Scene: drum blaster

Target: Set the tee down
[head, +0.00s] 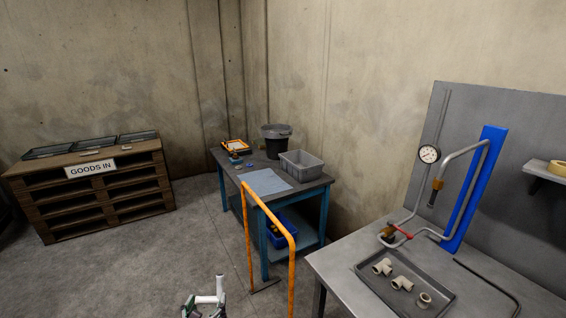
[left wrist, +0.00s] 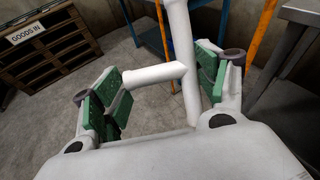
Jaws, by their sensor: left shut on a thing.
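A white tee (left wrist: 178,35) with a straight run and one side branch sits between the green pads of my left gripper (left wrist: 160,84). The branch points toward the left pad and the run stands near the right pad. In the head view the tee (head: 219,288) stands up out of my left gripper (head: 203,306) at the bottom edge, over the floor. My left gripper is shut on it. My right gripper is not in view.
A grey tray (head: 371,279) with cream pipe fittings (head: 402,283) lies on the right bench (head: 340,254), below pipework with a gauge (head: 429,154). An orange rail (head: 292,268) stands before the blue-legged table (head: 313,184), which bears a grey bin (head: 301,166). A GOODS IN pallet stack (head: 92,195) stands left.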

